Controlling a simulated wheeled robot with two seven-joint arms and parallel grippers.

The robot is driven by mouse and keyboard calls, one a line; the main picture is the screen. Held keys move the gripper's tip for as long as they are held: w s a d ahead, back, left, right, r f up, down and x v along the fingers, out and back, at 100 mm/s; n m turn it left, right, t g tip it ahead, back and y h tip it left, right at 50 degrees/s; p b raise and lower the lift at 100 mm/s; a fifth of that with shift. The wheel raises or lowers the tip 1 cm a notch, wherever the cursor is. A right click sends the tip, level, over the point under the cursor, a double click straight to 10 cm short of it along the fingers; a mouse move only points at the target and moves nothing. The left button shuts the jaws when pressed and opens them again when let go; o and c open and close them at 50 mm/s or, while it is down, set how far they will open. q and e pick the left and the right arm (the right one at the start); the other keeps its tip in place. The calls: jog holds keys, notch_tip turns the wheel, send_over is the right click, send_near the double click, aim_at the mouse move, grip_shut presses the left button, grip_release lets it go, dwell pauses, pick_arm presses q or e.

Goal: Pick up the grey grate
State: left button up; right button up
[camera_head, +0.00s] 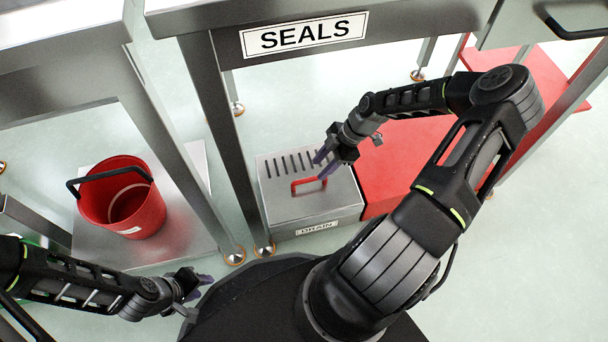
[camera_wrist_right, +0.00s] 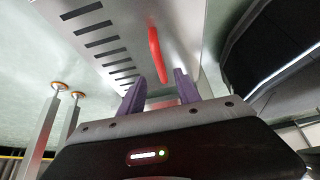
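The grey grate (camera_head: 283,192) is a metal lid with a row of dark slots and a red handle (camera_head: 309,183). It lies on top of a grey box (camera_head: 318,222) labelled DRAIN. My right gripper (camera_head: 324,169) is over the grate, close to the handle. In the right wrist view the two purple fingers (camera_wrist_right: 160,90) are apart, with the handle (camera_wrist_right: 156,55) reaching up to the gap between them. I cannot tell whether they touch it. The slotted grate (camera_wrist_right: 105,40) also fills the top there. My left gripper (camera_head: 202,285) is low on the left, away from the grate; its fingers look apart.
A red bucket (camera_head: 122,197) with a black handle stands on a grey platform to the left. A steel table with a SEALS sign (camera_head: 304,34) stands behind the grate, its leg beside the box. A red platform (camera_head: 403,157) adjoins the box on the right.

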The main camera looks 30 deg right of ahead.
aim_at(311, 178)
jog(key=shift+b+x, duration=0.6)
jog(key=shift+x, duration=0.7)
jog(key=b+x, duration=0.3)
jog(key=x, duration=0.1)
jog(key=shift+f, duration=0.2)
jog(key=shift+a+f, duration=0.25)
jog(key=shift+f, duration=0.2)
grip_shut()
